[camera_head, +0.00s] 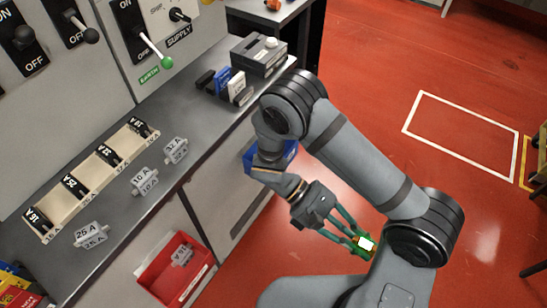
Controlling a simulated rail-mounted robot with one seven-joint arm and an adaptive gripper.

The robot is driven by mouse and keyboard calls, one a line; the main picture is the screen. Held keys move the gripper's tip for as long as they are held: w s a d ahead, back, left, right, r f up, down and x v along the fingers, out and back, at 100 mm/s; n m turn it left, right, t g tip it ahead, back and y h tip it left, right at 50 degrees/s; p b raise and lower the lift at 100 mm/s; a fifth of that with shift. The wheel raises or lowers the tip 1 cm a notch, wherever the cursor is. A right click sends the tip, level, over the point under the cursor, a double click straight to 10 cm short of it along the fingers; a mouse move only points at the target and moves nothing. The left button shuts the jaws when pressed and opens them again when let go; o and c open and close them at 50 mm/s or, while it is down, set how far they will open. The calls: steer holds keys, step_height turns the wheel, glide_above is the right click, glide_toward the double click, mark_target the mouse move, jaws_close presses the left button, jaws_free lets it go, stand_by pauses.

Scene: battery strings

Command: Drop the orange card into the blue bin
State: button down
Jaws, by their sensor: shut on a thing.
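My gripper (352,238) is at the lower middle of the head view, over the red floor and beyond the counter's edge. It is shut on a small card (366,244), which shows a bright white face with a yellow-orange edge. Green parts surround it at the fingertips, and most of the card is hidden. The blue bin (287,157) is at the counter's side, up and left of the gripper. My arm covers part of it, and its inside is mostly hidden. The gripper and card are apart from the bin.
A red bin (206,277) with a grey block in it hangs at the counter front. The grey counter (190,125) carries a fuse rack (92,172), loose fuse blocks and a grey device (258,54). Switch panels stand behind. Open red floor lies to the right.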

steer(key=s+a+f+m+g+y, duration=0.25)
steer(key=a+m+g+y, duration=0.35)
steer(key=a+m+y, duration=0.55)
steer(key=w+a+m+t+y, duration=0.2)
steer(key=w+a+m+y, duration=0.35)
steer(key=a, duration=0.45)
steer(key=w+a+r+m+t+y+b, duration=0.1)
steer(key=w+a+m+t+y, duration=0.2)
steer(key=w, duration=0.4)
steer(key=w+a+m+t+y, duration=0.2)
steer(key=w+m+y, duration=0.1)
steer(key=w, duration=0.3)
steer(key=w+d+r+m+t+y, duration=0.15)
steer(key=w+m+t, duration=0.3)
steer(key=w, duration=0.55)
steer(key=w+d+m+t, duration=0.3)
steer(key=w+m+t, duration=0.15)
steer(key=w, duration=0.55)
step_height(320, 180, down, 6)
steer(key=b, duration=0.5)
steer(key=shift+t, duration=0.4)
